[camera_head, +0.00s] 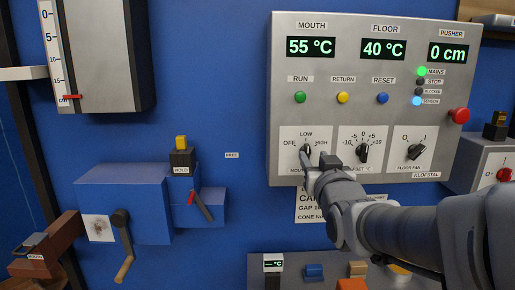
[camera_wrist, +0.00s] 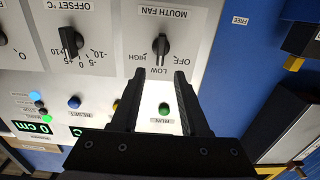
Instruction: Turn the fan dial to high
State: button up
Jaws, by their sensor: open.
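The mouth fan dial (camera_head: 306,149) is a black knob at the lower left of the grey control panel (camera_head: 290,115), marked OFF, LOW and HIGH. In the wrist view, upside down, the dial (camera_wrist: 161,47) stands just beyond the fingertips, near the line between them. Its knob is roughly upright and appears to point at LOW. My gripper (camera_wrist: 156,80) is open and empty, with its two black fingers apart in front of the panel. In the head view my gripper (camera_head: 314,166) comes from the lower right and partly covers the dial's label.
The offset dial (camera_head: 363,151) sits close to the right, with the floor fan switch (camera_head: 415,150) beyond it. Green, yellow and blue buttons are above, and a red button (camera_head: 459,115) is at the right edge. A blue box with a crank (camera_head: 122,225) stands left.

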aim_at(308, 148)
jog(key=shift+w, duration=2.9)
jog(key=shift+c, duration=0.3)
grip_shut()
